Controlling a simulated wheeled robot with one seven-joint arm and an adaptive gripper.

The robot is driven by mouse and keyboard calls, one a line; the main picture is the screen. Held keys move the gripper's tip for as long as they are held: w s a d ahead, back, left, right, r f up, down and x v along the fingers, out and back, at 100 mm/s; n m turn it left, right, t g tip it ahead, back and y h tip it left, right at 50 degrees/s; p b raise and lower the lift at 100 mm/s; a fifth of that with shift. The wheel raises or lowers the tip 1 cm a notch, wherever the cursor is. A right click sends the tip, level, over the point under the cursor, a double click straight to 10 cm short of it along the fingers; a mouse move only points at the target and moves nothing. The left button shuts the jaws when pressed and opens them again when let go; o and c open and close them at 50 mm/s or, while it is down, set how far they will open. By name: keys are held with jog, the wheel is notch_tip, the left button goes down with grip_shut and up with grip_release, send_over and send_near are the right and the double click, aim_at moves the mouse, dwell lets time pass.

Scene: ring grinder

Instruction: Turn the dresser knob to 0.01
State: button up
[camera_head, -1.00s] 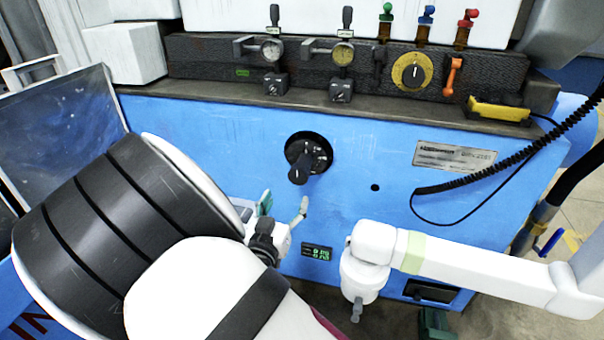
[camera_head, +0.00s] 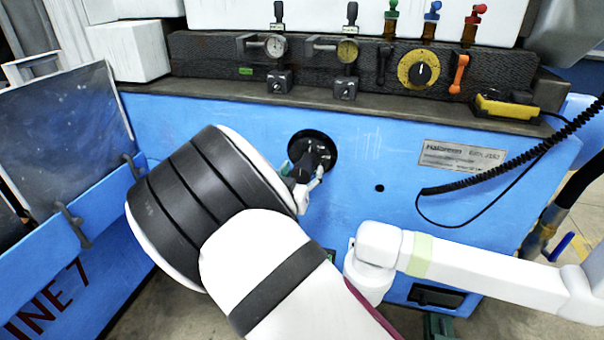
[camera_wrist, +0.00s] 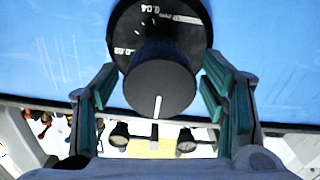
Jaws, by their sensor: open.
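The black dresser knob (camera_wrist: 158,88) has a white pointer line, which points down in the wrist view. Behind it is a black dial (camera_wrist: 185,25) with white marks; "0.04" and "0.02" appear upside down. In the head view the dial (camera_head: 322,139) sits in the blue front panel, and my gripper hides most of the knob. My gripper (camera_wrist: 160,92) is open, with one green-padded finger on each side of the knob. Gaps show between the pads and the knob. In the head view my gripper (camera_head: 305,170) is at the dial.
A small digital display (camera_head: 331,256) is mostly hidden behind my arm. A white jointed arm (camera_head: 440,255) stands at the lower right. A black coiled cable (camera_head: 510,165) hangs at the right. Above is a dark ledge with a yellow dial (camera_head: 418,69) and several small levers.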

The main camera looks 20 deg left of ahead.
jog(key=c, duration=1.1)
jog(key=shift+c, duration=0.2)
jog(key=m+b, duration=0.3)
jog(key=shift+d+f+m, duration=0.1)
jog(key=shift+f+m, duration=0.05)
jog(key=shift+m, duration=0.25)
jog(key=m+b, duration=0.3)
jog(key=shift+m+b, duration=0.3)
jog(key=shift+m, duration=0.1)
